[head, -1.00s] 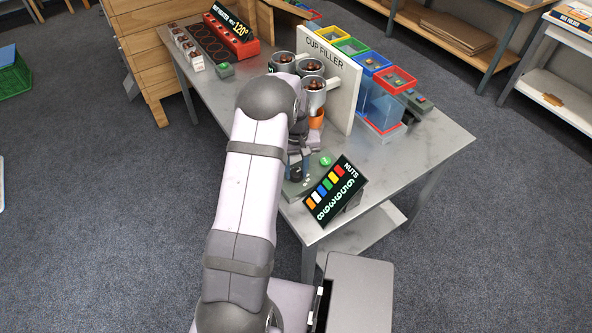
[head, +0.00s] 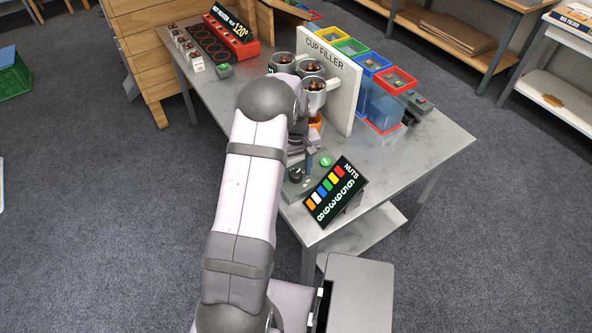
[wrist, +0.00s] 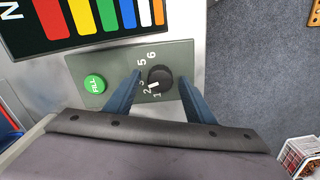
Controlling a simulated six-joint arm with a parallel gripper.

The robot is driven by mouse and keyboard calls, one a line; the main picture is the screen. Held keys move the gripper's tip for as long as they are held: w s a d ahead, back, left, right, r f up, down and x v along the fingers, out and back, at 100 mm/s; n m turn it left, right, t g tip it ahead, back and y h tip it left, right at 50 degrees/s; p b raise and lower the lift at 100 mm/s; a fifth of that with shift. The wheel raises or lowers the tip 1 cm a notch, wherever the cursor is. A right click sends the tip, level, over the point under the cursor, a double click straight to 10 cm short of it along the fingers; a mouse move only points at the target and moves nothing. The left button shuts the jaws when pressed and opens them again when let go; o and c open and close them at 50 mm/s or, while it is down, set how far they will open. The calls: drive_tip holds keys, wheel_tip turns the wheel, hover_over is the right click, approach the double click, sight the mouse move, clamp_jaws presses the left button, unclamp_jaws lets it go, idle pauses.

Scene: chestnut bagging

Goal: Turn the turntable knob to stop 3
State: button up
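The black round knob (wrist: 160,78) sits on a grey-green panel (wrist: 181,52) with printed numbers around it. Its white pointer mark faces the low numbers, but I cannot tell which one exactly. The knob (head: 297,174) also shows in the head view, at the table's front corner. My gripper (wrist: 155,92) is open in the wrist view, its two blue fingers on either side of the knob, apart from each other. I see gaps between the fingers and the knob. In the head view my arm hides most of the gripper.
A green FILL button (wrist: 95,84) is left of the knob. A NUTS colour chart (head: 335,190) stands close to the panel. The cup filler board (head: 345,90) with metal cups (head: 312,68) and coloured bins (head: 385,100) is behind. Bare table lies at right.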

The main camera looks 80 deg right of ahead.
sight(296, 173)
drive_tip(key=shift+r+b, duration=1)
drive_tip(key=shift+r, duration=2.65)
